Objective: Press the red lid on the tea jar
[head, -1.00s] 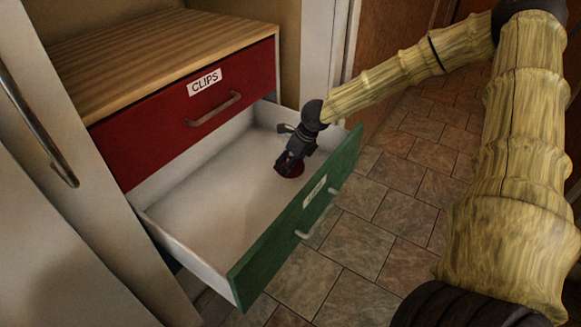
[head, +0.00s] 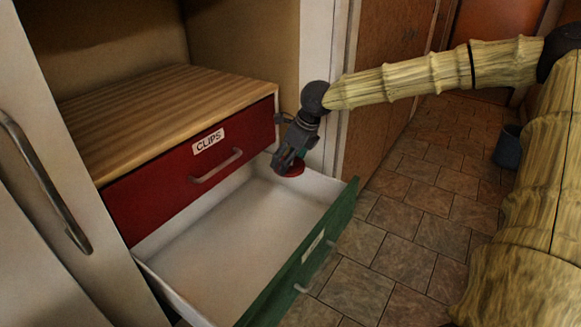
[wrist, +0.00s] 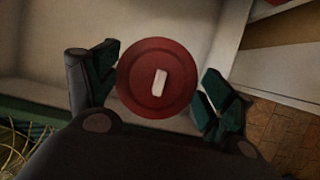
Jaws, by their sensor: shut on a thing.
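The red lid (head: 292,169) is held by my gripper (head: 288,162) above the far right end of the open green-fronted drawer (head: 240,215). In the wrist view the lid (wrist: 140,88) is a red disc with a small pale tab (wrist: 160,82) at its centre. My gripper's fingers (wrist: 158,95) stand on either side of the lid. The drawer's floor looks bare from the head view. No tea jar can be made out in either view.
A shut red drawer labelled CLIPS (head: 200,165) is above the open drawer, under a wooden top (head: 170,105). A tall door with a handle (head: 45,180) is at left. A blue bucket (head: 508,147) stands on the tiled floor (head: 410,220) at right.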

